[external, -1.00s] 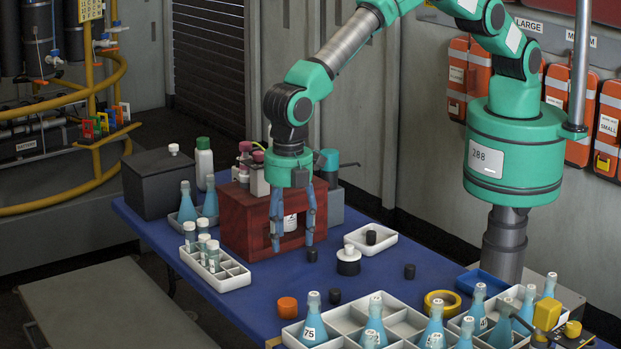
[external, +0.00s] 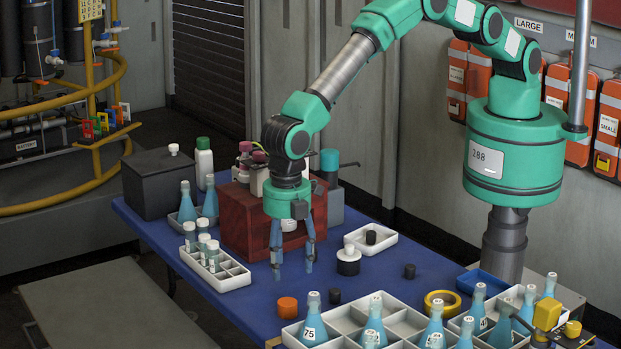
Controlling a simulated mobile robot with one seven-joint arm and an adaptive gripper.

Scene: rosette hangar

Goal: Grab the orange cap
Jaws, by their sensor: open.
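The orange cap (external: 287,307) lies on the blue table near its front edge, left of a small black cap. My gripper (external: 293,272) points straight down with its two blue fingers spread and nothing between them. It is above the table, behind the orange cap in the picture, and apart from it. The cap is fully in view.
A small black cap (external: 334,296) lies just right of the orange cap. A white divided tray (external: 345,318) with blue flasks stands in front. A white vial rack (external: 235,277) is at left, a red box (external: 240,225) behind. A yellow tape ring (external: 442,302) lies at right.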

